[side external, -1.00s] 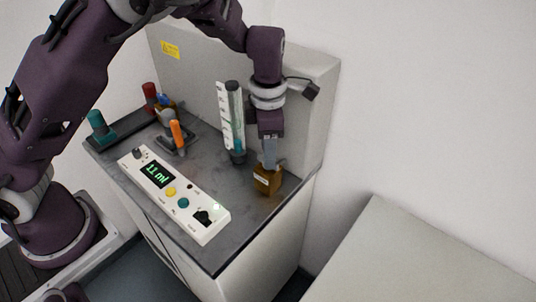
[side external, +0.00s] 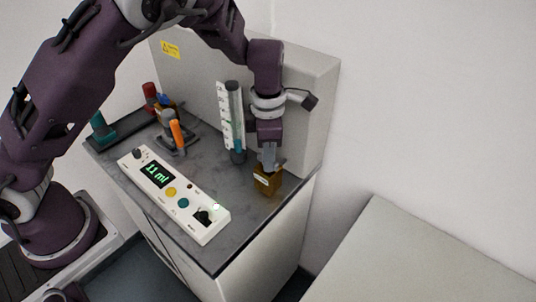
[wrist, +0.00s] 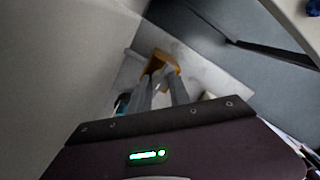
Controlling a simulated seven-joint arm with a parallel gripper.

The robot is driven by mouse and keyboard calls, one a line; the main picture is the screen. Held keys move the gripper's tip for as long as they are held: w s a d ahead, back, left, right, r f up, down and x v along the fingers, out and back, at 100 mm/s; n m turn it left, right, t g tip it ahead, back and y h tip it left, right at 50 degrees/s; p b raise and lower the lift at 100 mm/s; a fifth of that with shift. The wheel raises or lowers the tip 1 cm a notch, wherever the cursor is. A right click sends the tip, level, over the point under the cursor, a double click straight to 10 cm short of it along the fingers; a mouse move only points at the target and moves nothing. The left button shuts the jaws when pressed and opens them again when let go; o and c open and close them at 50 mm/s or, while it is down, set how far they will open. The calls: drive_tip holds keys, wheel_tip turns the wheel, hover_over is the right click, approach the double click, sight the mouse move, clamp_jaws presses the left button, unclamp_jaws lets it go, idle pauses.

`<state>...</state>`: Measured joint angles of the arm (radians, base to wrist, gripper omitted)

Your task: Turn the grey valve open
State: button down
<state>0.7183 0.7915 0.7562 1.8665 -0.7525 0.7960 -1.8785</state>
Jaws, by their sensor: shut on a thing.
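My gripper (side external: 268,168) points down at the back right of the bench, with its grey fingers shut at the top of an amber bottle (side external: 267,184) with a pale label. In the wrist view the fingers (wrist: 166,73) reach the amber bottle (wrist: 160,60), and they hide part of its top. The bottle looks upright, at or close to the bench top. A small dark grey knob (side external: 139,153) sits on the far left end of the white control panel (side external: 205,226), well away from my gripper. I cannot tell whether this knob is the grey valve.
A tall graduated column (side external: 231,115) stands just left of my gripper, with a grey back panel (side external: 200,70) behind. An orange-handled tool (side external: 177,133) and red and teal-topped items stand at the left. The panel display (side external: 158,175) reads 1.1 ml. Bare bench (side external: 225,185) lies between.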

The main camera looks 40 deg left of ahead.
drive_tip(key=m, duration=0.8)
drive_tip(key=shift+m, duration=0.4)
drive_tip(key=m, duration=0.4)
drive_tip(key=shift+m, duration=2.5)
drive_tip(key=c, duration=1.2)
unclamp_jaws()
